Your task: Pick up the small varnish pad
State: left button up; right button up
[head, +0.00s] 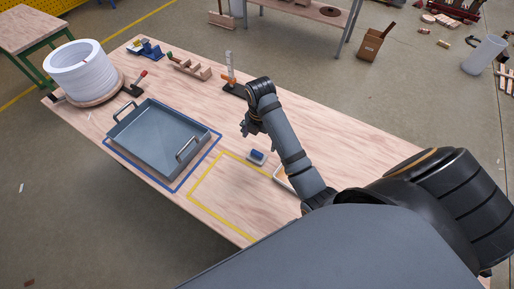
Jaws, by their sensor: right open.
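A small blue pad (257,155) with a pale lower part lies on the wooden table, just past the far corner of the yellow taped outline; it appears to be the varnish pad. My right gripper (246,129) hangs above the table, a little beyond and left of the pad. It is open and apart from the pad, with its fingers small and dark in this view. My left gripper is not in view.
A grey metal tray (165,135) with two handles sits inside blue tape. A white coil (76,72) stands at the far left. A clamp-like tool (230,80) and wooden pieces (190,66) line the back edge. A pale container (283,177) is partly hidden behind my right arm.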

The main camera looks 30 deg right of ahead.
aim_at(257, 152)
jog(key=f, duration=0.1)
jog(key=f+b, duration=0.2)
jog(key=f, duration=0.1)
jog(key=shift+w+d+f, duration=0.1)
jog(key=shift+w+d, duration=0.1)
jog(key=shift+w, duration=0.2)
jog(key=shift+a, duration=0.1)
jog(key=shift+s+f+b, duration=0.1)
jog(key=shift+f+b, duration=0.05)
jog(key=shift+b, duration=0.3)
jog(key=f+b, duration=0.2)
jog(key=f, duration=0.1)
jog(key=f+b, duration=0.1)
jog(key=shift+a+f, duration=0.35)
jog(key=shift+f, duration=0.05)
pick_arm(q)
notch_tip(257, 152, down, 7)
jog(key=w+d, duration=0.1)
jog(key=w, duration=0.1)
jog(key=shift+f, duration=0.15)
pick_arm(e)
jog(key=shift+r, duration=0.15)
